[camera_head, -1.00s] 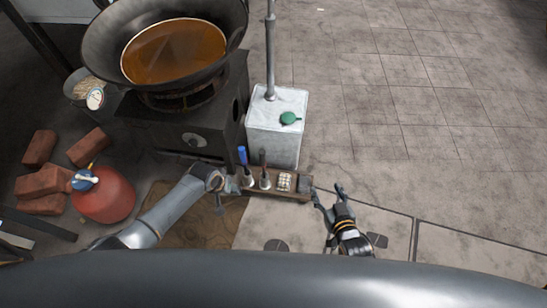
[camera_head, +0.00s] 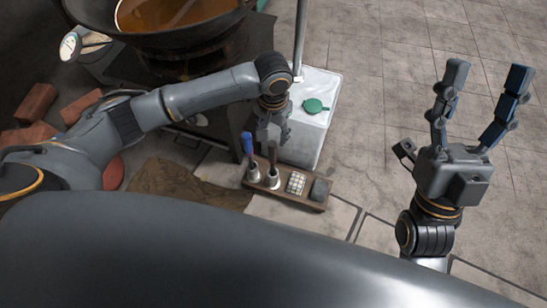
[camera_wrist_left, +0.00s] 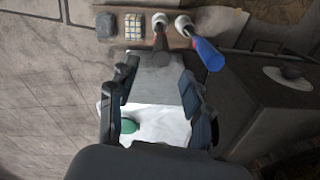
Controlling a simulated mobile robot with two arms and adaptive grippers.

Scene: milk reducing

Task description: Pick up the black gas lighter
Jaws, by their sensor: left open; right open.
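The black gas lighter (camera_head: 272,158) stands upright in a small metal holder on a wooden tray (camera_head: 284,198). A similar blue lighter (camera_head: 248,146) stands left of it in its own holder. My left gripper (camera_head: 274,132) hangs open and empty above and just behind the black lighter. In the left wrist view, the black lighter (camera_wrist_left: 160,46) shows just beyond the open fingers (camera_wrist_left: 158,78), and the blue lighter (camera_wrist_left: 209,55) is to its right. My right gripper (camera_head: 487,76) is open and empty above the floor at the right, fingers pointing up in the picture.
The tray also holds a checkered block (camera_head: 296,182) and a dark grey block (camera_head: 320,190). A stove carries a large wok (camera_head: 190,30) at upper left. Bricks (camera_head: 35,103) lie left. The right floor is open.

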